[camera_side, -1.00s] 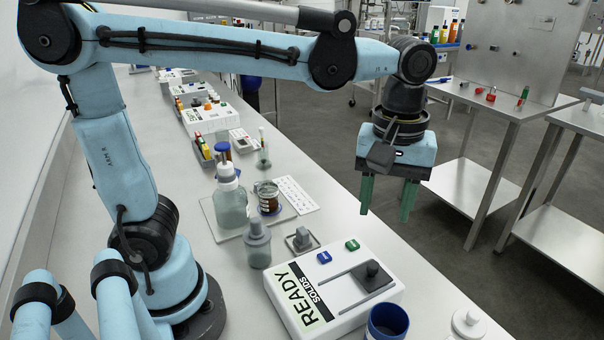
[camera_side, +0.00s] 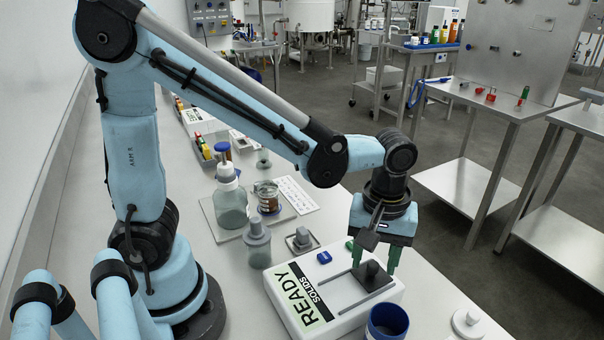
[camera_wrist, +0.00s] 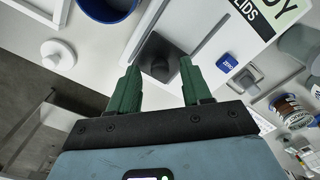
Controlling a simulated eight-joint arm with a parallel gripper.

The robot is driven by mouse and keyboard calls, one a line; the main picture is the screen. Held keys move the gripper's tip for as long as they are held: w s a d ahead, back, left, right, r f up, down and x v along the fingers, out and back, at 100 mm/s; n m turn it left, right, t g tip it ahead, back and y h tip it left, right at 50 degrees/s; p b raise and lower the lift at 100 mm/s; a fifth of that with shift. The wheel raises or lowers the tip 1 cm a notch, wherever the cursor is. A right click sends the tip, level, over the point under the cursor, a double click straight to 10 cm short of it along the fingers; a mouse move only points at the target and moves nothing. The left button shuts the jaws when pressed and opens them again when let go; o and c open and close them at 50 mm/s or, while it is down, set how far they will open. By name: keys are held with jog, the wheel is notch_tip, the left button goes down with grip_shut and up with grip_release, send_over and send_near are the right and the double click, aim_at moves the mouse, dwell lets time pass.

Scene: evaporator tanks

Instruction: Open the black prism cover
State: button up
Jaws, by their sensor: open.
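The black prism cover (camera_side: 373,271) is a dark flat plate with a raised dark knob, lying on top of the white box labelled READY SOLIDS (camera_side: 352,308). It also shows in the wrist view (camera_wrist: 158,56), between and beyond my green fingertips. My gripper (camera_side: 374,262) is open, fingers pointing down, close above or around the knob. In the wrist view my gripper (camera_wrist: 160,80) has its two fingers apart with nothing held. I cannot tell whether either finger touches the knob. Rails run along the box top from the cover toward the label.
A blue cup (camera_side: 387,322) stands near the box's front right corner, with a white lidded disc (camera_side: 468,322) to its right. A blue button (camera_side: 324,257) sits on the box. A grey bottle (camera_side: 257,243) and a small grey block (camera_side: 302,239) stand to the left.

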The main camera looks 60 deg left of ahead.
aim_at(344, 292)
jog(key=shift+f, duration=0.2)
grip_shut()
dwell(0.3)
jog(key=shift+s, duration=2.85)
grip_release()
